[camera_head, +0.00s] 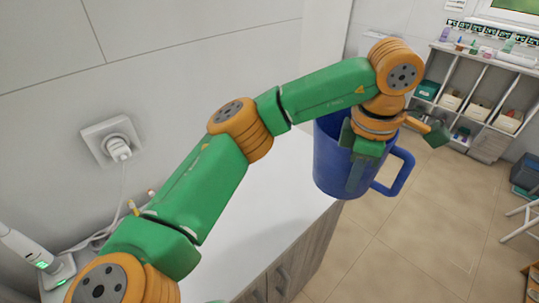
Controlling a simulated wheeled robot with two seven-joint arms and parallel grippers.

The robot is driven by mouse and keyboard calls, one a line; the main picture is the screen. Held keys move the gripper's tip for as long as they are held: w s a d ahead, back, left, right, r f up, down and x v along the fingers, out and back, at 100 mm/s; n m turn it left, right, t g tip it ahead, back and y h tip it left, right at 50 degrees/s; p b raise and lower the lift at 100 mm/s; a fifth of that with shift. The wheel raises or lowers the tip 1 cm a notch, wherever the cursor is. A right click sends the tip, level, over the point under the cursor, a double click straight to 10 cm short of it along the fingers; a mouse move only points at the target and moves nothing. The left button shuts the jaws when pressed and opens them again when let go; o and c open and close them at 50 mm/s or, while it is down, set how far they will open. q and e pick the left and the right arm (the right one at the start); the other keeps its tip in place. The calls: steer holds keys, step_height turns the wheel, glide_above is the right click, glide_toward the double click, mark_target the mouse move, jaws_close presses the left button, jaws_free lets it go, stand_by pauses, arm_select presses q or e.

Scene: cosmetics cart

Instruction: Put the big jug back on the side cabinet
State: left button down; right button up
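The big jug (328,165) is blue with a loop handle on its right side and appears upright. My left gripper (355,170) points down at it, with a dark green finger against the near outer wall; it looks shut on the jug wall, though the other finger is mostly hidden. The side cabinet (270,205) has a white top and wooden front below. The jug overlaps the cabinet top's far right end in the picture; I cannot tell whether its base touches the top. My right gripper is not in view.
A white device with a green light (45,263) stands on the cabinet's near left. A cable runs to a wall socket (112,140). A shelf unit (480,90) with bins and bottles stands at the back right. The floor (410,240) between is clear.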

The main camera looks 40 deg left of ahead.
mark_target(315, 179)
arm_select(q)
steer(key=a+f, duration=0.1)
steer(key=a, duration=0.1)
steer(key=a+f, duration=0.1)
steer(key=a, duration=0.2)
steer(key=w+a+f, duration=0.1)
steer(key=a+f, duration=0.1)
steer(key=a, duration=0.1)
steer(key=shift+f+p, duration=0.1)
steer(key=shift+p, duration=0.25)
steer(key=a+f, duration=0.1)
steer(key=f, duration=0.1)
steer(key=a+f+p, duration=0.1)
steer(key=a+f, duration=0.1)
steer(key=f, duration=0.1)
steer(key=a+f, duration=0.1)
steer(key=f, duration=0.2)
steer(key=shift+a+f, duration=0.2)
steer(key=shift+a, duration=0.05)
steer(key=c, duration=1.5)
jaws_free()
steer(key=shift+f, duration=0.3)
steer(key=o, duration=0.4)
steer(key=shift+r, duration=0.1)
steer(key=shift+o, duration=0.2)
steer(key=shift+r, duration=0.1)
